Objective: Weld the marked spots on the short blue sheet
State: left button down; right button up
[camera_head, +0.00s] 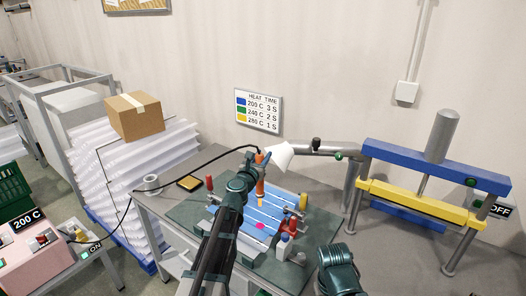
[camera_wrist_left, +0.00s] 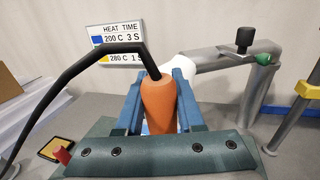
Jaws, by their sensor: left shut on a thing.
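The short blue sheet (camera_head: 275,209), corrugated, lies clamped on the green work board on the bench. A pink spot (camera_head: 260,226) shows on it; other marks are hidden behind my left arm. My left gripper (camera_head: 261,166) is shut on the orange handle of the welding tool (camera_head: 260,188), also seen in the left wrist view (camera_wrist_left: 159,103) between the blue fingers (camera_wrist_left: 158,118). A black cable leaves its top. The tool points down over the sheet; I cannot tell whether its tip touches. Part of my right arm shows at the lower right, its fingers not visible.
The welding unit (camera_head: 30,245) at left reads 200 C and ON. The wall chart (camera_head: 258,109) gives blue 200 C 3 S. Red-handled clamps (camera_head: 303,202) flank the sheet. A white fume hood (camera_head: 279,156) hangs close behind the tool. A blue-yellow press (camera_head: 430,195) stands right.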

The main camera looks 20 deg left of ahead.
jog(key=shift+f, duration=0.25)
notch_tip(320, 180, down, 10)
jog(key=b, duration=1)
jog(key=shift+f+b, duration=0.35)
jog(key=shift+b, duration=0.2)
dwell(0.4)
jog(key=shift+r, duration=0.1)
dwell(3.3)
notch_tip(320, 180, up, 7)
jog(key=p, duration=0.7)
dwell(0.4)
